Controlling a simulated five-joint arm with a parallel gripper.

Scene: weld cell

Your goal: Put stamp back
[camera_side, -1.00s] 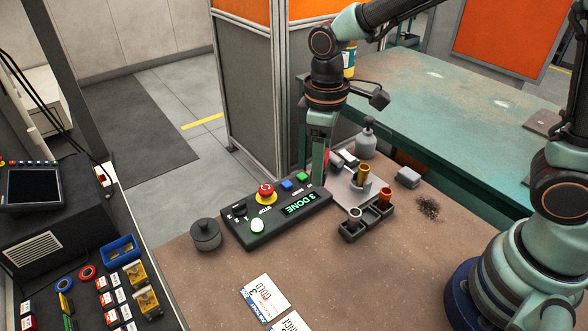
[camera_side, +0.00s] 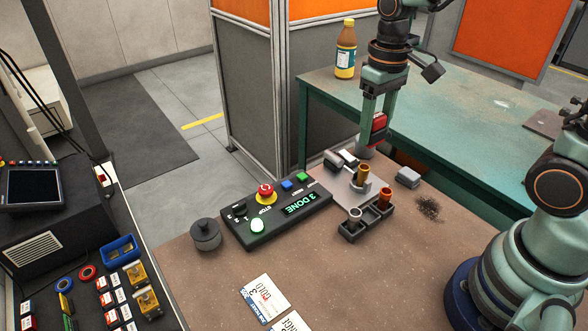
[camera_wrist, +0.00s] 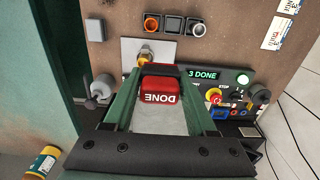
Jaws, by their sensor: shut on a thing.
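My gripper (camera_side: 375,143) is shut on a red block marked DONE (camera_wrist: 160,92), which looks like the stamp. The block also shows as a red patch between my fingers in the side view (camera_side: 379,122). My gripper is above the back edge of the brown bench, behind the metal plate (camera_side: 346,196). A brass cylinder (camera_side: 362,174) stands on that plate. A black three-slot rack (camera_side: 352,236) in front of it holds a copper piece (camera_side: 385,194) and a grey piece (camera_side: 355,214); its middle slot looks empty.
The control box (camera_side: 275,214), with display "3 DONE" and a red stop button, is left of the plate. A dark round pot (camera_side: 206,235) stands farther left. Printed cards (camera_side: 265,296) lie at the front. An amber bottle (camera_side: 346,50) stands on the green table.

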